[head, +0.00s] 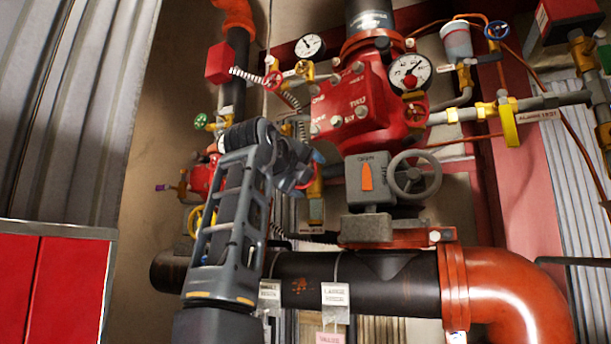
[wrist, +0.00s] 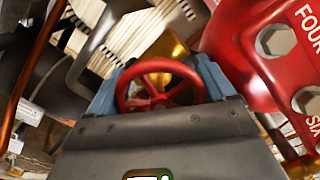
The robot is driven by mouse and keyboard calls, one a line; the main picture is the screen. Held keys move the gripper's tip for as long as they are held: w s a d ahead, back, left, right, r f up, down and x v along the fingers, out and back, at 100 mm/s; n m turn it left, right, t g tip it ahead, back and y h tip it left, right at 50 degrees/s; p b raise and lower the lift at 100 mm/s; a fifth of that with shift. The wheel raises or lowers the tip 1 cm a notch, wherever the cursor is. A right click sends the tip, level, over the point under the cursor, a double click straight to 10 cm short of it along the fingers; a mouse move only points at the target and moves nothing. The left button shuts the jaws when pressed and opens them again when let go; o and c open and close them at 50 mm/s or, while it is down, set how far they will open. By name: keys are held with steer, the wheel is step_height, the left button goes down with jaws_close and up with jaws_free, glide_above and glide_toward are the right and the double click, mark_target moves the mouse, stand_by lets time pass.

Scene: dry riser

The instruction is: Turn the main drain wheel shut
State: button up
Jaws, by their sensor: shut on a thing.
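A small red handwheel (wrist: 160,100) with spokes sits between the two blue-grey fingertips of my gripper (wrist: 157,84) in the wrist view. The fingers are at its left and right rim, and my gripper is shut on it. A brass-yellow body shows behind the wheel. In the head view my gripper (head: 303,180) is left of the grey gearbox, and my arm and fingers hide most of the held wheel. I cannot read a label that names this wheel.
Close by are the red valve body (head: 350,105), the grey gearbox (head: 366,180) with an orange pointer, and its large grey handwheel (head: 414,174). A black pipe (head: 390,285) runs below. A red cabinet (head: 60,285) stands at lower left.

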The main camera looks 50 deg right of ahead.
steer(key=shift+f, duration=0.2)
steer(key=o, duration=0.9)
steer(key=shift+r, duration=0.1)
steer(key=shift+s+a, duration=0.1)
steer(key=shift+b+v, duration=0.75)
steer(key=shift+v, duration=3.1)
steer(key=shift+s, duration=0.1)
